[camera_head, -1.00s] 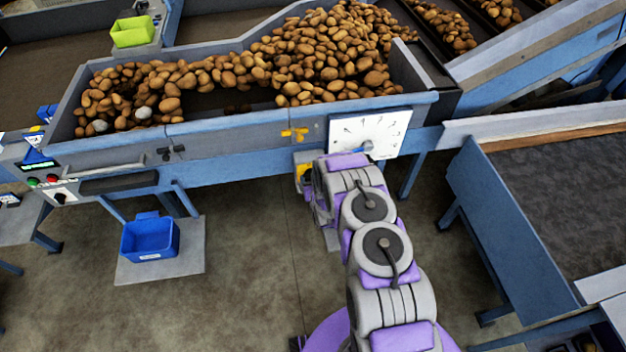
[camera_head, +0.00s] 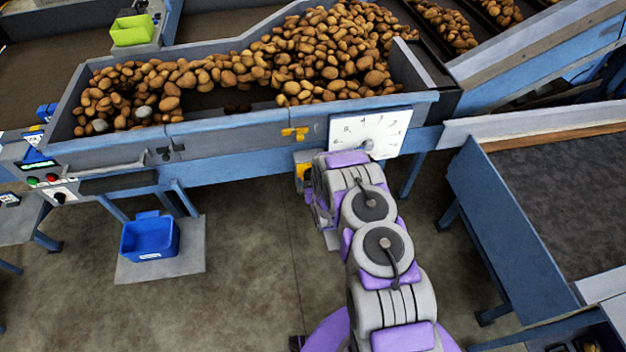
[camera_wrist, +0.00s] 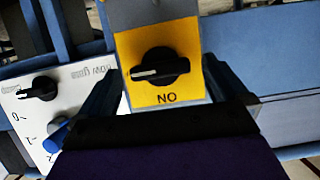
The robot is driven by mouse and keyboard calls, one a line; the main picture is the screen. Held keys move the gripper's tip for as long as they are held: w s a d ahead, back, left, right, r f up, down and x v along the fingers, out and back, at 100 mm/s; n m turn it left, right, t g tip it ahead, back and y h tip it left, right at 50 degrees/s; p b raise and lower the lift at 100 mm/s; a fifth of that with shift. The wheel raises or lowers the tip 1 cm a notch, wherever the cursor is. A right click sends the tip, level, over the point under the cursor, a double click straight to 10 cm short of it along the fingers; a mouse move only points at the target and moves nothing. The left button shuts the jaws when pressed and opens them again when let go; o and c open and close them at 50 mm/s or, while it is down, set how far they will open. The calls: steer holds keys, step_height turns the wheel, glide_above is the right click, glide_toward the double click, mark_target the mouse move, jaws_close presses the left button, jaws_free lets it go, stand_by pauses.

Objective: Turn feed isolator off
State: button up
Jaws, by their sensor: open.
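The feed isolator is a yellow plate (camera_wrist: 185,38) with a black rotary knob (camera_wrist: 160,68) in the wrist view. The knob's white pointer line lies about level, pointing left. The word ON shows upside down below it. My gripper (camera_wrist: 163,82) is open, with one finger on each side of the yellow plate and the knob between them. I cannot tell whether either finger touches it. In the head view a yellow box (camera_head: 303,172) shows at the hopper's front, beside my arm, which partly covers it. My fingers are hidden there.
A white dial panel (camera_head: 368,131) is just right of the yellow box; a white panel with a black knob (camera_wrist: 40,88) and blue lever shows at the wrist view's left. A blue bin (camera_head: 150,238) stands on the left floor.

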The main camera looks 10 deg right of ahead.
steer(key=v, duration=1.5)
steer(key=shift+s+p, duration=0.4)
steer(key=shift+s, duration=0.05)
step_height(320, 180, up, 8)
steer(key=w+g+b, duration=0.2)
steer(key=w+g, duration=0.1)
steer(key=g, duration=0.1)
steer(key=s+r+g+b, duration=0.1)
steer(key=s+r+g, duration=0.3)
steer(key=s+r, duration=0.45)
steer(key=s+r+g+b, duration=0.1)
steer(key=s+r+g, duration=0.1)
steer(key=s+r, duration=0.4)
steer(key=s+r+g, duration=0.2)
steer(key=s+r, duration=0.3)
steer(key=s, duration=0.9)
steer(key=s+r+g+b, duration=0.1)
steer(key=s+r+g, duration=0.2)
steer(key=s+r, duration=0.3)
steer(key=s, duration=0.5)
steer(key=shift+r+b, duration=0.3)
steer(key=shift+r, duration=0.05)
steer(key=shift+a, duration=0.1)
